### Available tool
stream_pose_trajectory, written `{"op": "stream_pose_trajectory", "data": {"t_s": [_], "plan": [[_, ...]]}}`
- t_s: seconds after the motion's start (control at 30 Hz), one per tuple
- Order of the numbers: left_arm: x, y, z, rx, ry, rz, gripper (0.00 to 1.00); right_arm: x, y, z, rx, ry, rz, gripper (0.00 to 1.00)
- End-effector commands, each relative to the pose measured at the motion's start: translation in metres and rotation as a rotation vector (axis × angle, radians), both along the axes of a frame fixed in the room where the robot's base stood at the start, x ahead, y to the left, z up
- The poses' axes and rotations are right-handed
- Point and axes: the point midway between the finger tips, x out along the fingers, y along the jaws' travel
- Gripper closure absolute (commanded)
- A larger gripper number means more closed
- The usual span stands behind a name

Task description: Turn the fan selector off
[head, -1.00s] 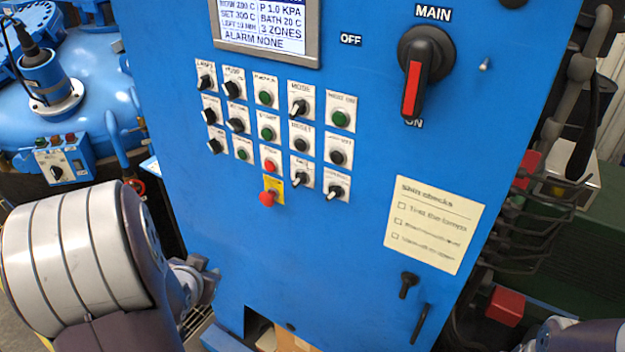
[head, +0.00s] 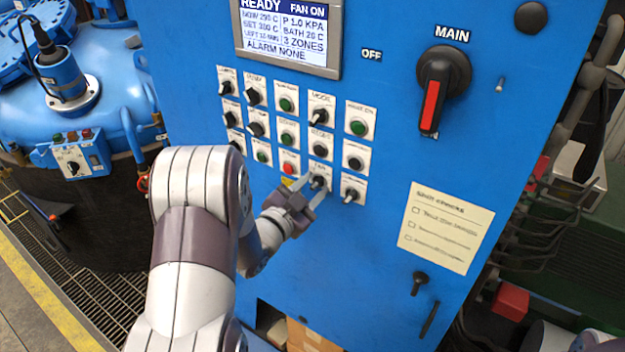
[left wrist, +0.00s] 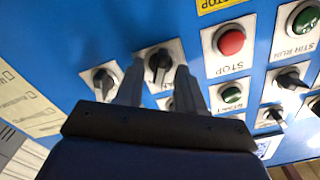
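The fan selector (head: 318,181) appears to be the black knob on a white plate in the lower button row, right of the red stop button (head: 289,168). Its small label is hard to read. My left gripper (head: 311,188) is at this knob, fingers open. In the left wrist view the fingers (left wrist: 159,82) stand on either side of the black knob (left wrist: 158,62), with gaps; contact cannot be told. The panel display (head: 288,30) reads READY and FAN ON. My right gripper is not in view.
Another black selector (head: 351,193) sits close on the right. Several knobs and buttons lie above and to the left. The large main switch (head: 436,88) with a red handle is at upper right, above a paper checklist (head: 445,226). A blue vessel (head: 100,105) stands at left.

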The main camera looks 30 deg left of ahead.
Motion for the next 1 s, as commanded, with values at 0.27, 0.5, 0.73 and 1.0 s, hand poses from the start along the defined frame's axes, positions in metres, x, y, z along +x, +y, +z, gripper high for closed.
{"op": "stream_pose_trajectory", "data": {"t_s": [0.27,0.5,0.73,1.0], "plan": [[0.0064,-0.0003,-0.0007,0.000,0.000,0.001,0.62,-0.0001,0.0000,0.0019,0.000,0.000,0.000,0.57],[0.0062,-0.0002,-0.0005,-0.001,0.000,0.001,1.00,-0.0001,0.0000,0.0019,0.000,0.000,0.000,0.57],[0.0061,-0.0001,-0.0006,-0.008,0.001,0.001,1.00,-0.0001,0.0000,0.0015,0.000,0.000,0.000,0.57],[0.0063,0.0005,-0.0008,-0.109,0.008,0.002,1.00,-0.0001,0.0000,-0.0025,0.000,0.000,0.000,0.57]]}}
